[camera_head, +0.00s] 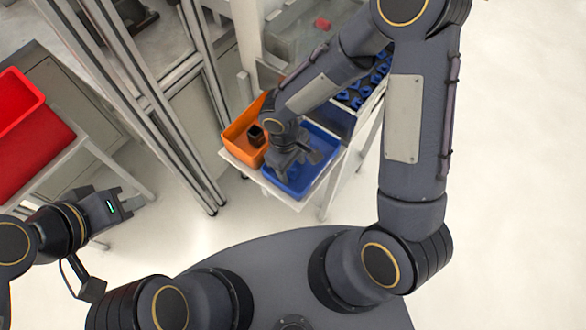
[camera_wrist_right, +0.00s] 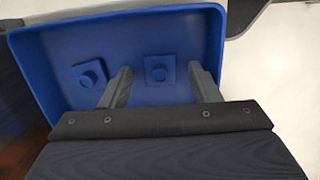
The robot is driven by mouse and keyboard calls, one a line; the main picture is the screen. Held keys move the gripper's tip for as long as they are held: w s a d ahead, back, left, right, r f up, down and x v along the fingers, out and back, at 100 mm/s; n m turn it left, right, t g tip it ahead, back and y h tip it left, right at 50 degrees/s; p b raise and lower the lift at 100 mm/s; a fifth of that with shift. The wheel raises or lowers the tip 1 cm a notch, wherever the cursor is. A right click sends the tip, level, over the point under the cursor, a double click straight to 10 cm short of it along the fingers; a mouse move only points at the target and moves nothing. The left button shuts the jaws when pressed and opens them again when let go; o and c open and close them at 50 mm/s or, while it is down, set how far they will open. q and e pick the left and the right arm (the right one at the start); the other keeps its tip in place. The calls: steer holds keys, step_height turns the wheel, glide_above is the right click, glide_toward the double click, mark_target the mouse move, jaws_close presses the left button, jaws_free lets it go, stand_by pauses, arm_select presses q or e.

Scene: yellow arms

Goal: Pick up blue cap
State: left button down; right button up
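Two blue caps, a left one (camera_wrist_right: 90,74) and a right one (camera_wrist_right: 158,69), lie apart on the floor of the blue bin (camera_wrist_right: 55,50) in the right wrist view. Each has a square base with a round raised part. My right gripper (camera_wrist_right: 160,80) is open, its two fingers apart over the bin, with the right cap showing between them and nothing held. In the head view the right gripper (camera_head: 292,168) is over the blue bin (camera_head: 322,170) and hides part of it. My left gripper (camera_head: 125,202) is at the left, away from the bins; its finger gap is unclear.
An orange bin (camera_head: 235,135) with a black object (camera_head: 256,135) inside stands left of the blue bin. A dark tray (camera_head: 340,118) with several blue pieces (camera_head: 366,85) is behind. A red bin (camera_head: 30,150) and metal posts (camera_head: 150,90) are at the left.

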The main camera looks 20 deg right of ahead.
steer(key=c, duration=0.9)
steer(key=shift+c, duration=0.2)
steer(key=shift+r, duration=0.1)
